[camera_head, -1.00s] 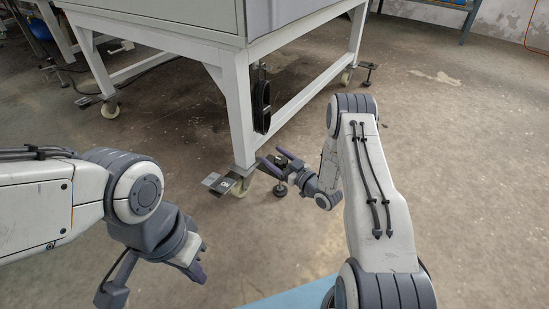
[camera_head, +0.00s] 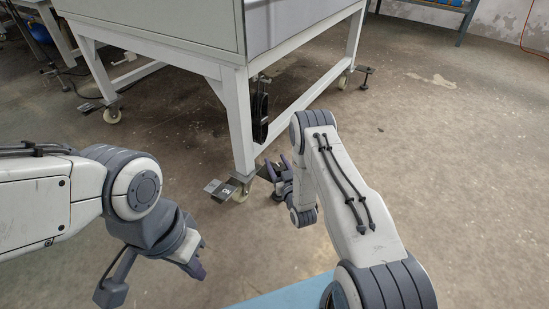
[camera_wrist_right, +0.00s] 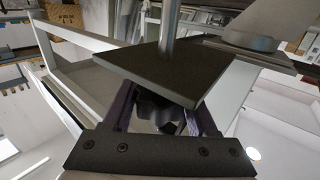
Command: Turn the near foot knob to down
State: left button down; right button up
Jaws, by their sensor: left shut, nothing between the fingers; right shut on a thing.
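The near foot, under the frame's near leg (camera_head: 240,130), is beside the caster and partly hidden by my right gripper (camera_head: 280,171) in the head view. In the right wrist view, the dark lobed foot knob (camera_wrist_right: 160,112) sits between the purple fingers of my right gripper (camera_wrist_right: 160,118), below a dark flat plate (camera_wrist_right: 165,72) with a metal rod. My right gripper is shut on the knob. My left gripper (camera_head: 196,266) is shut and empty, low in front of the frame and away from the foot.
A caster (camera_head: 241,193) with labelled pedals (camera_head: 219,189) stands left of the foot. A black device (camera_head: 261,110) hangs behind the near leg. A blue surface (camera_head: 285,296) lies at the bottom edge. The floor (camera_head: 450,170) to the right is open.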

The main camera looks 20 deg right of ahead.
jog(key=m+h+p, duration=0.1)
jog(key=h, duration=0.1)
jog(key=m+h, duration=0.1)
jog(key=h, duration=0.1)
jog(key=shift+s+d+m+p, duration=0.1)
jog(key=shift+d+m+p, duration=0.05)
jog(key=shift+m+p, duration=0.25)
jog(key=m+g+h, duration=0.1)
jog(key=h, duration=0.1)
jog(key=m+h, duration=0.1)
jog(key=h, duration=0.1)
jog(key=shift+s+d+m+g+p, duration=0.1)
jog(key=shift+d+m+g+p, duration=0.25)
jog(key=shift+m+g, duration=0.05)
jog(key=m+g+h, duration=0.1)
jog(key=h, duration=0.1)
jog(key=m+g+h, duration=0.1)
jog(key=shift+s+d+f+h, duration=0.15)
jog(key=shift+d+h, duration=0.15)
jog(key=shift+h, duration=0.1)
jog(key=shift+s+d+m+g+h+b, duration=0.2)
jog(key=shift+m+g+h+b, duration=0.15)
jog(key=shift+m+g+h, duration=0.45)
jog(key=shift+s+d+m+g+h+b, duration=0.15)
jog(key=shift+m+g+h+b, duration=0.15)
jog(key=shift+m+g+h, duration=0.5)
jog(key=shift+g, duration=0.3)
jog(key=o, duration=1.4)
jog(key=shift+d, duration=0.1)
